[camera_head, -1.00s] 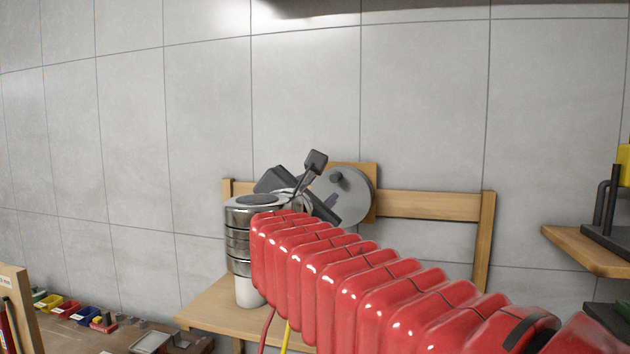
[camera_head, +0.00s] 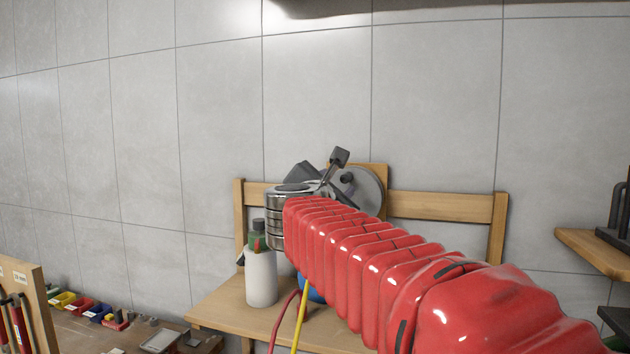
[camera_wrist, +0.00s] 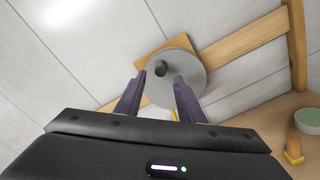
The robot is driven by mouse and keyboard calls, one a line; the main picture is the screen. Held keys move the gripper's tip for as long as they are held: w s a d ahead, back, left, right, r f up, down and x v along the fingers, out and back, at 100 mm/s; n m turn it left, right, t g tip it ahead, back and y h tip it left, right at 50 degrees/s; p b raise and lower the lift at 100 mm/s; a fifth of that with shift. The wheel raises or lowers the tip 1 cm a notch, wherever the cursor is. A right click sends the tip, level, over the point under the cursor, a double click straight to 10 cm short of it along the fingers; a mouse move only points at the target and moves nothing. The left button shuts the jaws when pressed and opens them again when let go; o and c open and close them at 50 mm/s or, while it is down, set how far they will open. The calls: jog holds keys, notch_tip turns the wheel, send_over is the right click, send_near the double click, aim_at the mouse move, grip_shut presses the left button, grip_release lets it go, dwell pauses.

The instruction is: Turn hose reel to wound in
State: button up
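The hose reel is a grey disc (camera_head: 366,191) on a wooden backing plate (camera_head: 375,171), fixed to a wooden rail against the wall. The disc also shows in the wrist view (camera_wrist: 192,72), with a dark round knob (camera_wrist: 161,68) near its left edge. My gripper (camera_wrist: 155,82) is open, its two dark fingers pointing at the disc. The knob appears between the fingertips in the wrist view; I cannot tell whether the fingers touch it. In the head view my wrist and red-sleeved arm cover part of the disc.
A white bottle (camera_head: 261,277) stands on the wooden bench (camera_head: 224,306) below, beside a partly hidden blue object (camera_head: 313,290). A green-and-white bowl (camera_wrist: 308,121) shows at the right of the wrist view. A wooden shelf (camera_head: 590,247) juts out at the right.

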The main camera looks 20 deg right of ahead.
aim_at(343, 180)
jog(key=x, duration=0.6)
jog(key=shift+w+d, duration=0.25)
jog(key=shift+w, duration=0.05)
jog(key=shift+c, duration=0.3)
grip_shut()
jog(key=shift+a, duration=0.15)
